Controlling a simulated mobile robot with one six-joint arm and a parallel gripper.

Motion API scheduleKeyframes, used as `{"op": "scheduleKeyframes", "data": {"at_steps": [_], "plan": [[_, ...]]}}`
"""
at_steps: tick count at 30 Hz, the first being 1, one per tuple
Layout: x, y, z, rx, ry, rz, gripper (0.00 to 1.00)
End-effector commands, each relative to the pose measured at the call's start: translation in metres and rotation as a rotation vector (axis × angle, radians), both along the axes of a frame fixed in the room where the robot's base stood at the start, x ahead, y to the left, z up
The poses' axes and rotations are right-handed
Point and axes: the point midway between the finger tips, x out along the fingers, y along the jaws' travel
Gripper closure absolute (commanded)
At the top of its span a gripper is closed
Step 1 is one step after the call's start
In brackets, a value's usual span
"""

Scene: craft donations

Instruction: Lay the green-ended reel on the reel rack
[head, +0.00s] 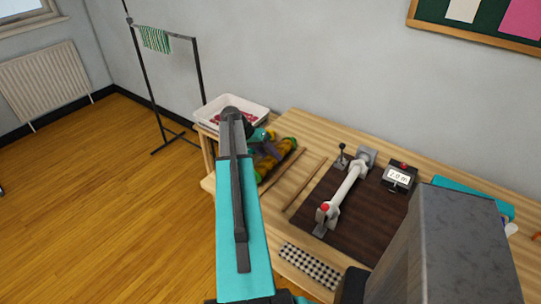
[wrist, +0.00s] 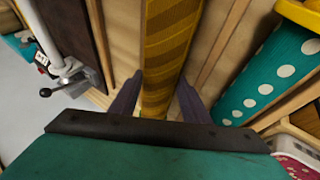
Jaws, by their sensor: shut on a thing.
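The reel wound with mustard striped fabric (wrist: 168,50) runs between my gripper's (wrist: 158,100) two fingers, which are shut on it. In the head view this reel (head: 284,152) shows greenish ends, partly hidden by my gripper (head: 268,150) and arm. In the head view, wooden rails (head: 306,184) lie on the table to the right of the reel. I cannot tell whether the reel touches the rails or hangs above them.
A teal white-dotted reel with a yellow end (wrist: 265,75) lies close on the right in the wrist view. A white tray (head: 255,103) stands behind. A measuring machine (head: 345,190) on a dark board and a display box (head: 399,177) stand right on the table.

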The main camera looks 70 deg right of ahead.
Motion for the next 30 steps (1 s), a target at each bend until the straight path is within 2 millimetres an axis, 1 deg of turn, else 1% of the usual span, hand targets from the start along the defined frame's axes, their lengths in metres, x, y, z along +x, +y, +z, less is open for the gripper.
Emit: {"op": "scheduleKeyframes", "data": {"at_steps": [13, 14, 15, 17, 30], "plan": [[0.0001, 0.0000, 0.0004, -0.001, 0.000, 0.000, 0.87], [0.0002, 0.0001, 0.0005, -0.001, 0.000, 0.000, 0.52], [0.0002, 0.0001, 0.0005, -0.001, 0.000, 0.000, 0.46], [0.0002, 0.0000, 0.0004, 0.000, 0.000, 0.001, 0.36], [0.0014, 0.0007, 0.0005, 0.000, -0.001, 0.001, 0.36]]}}
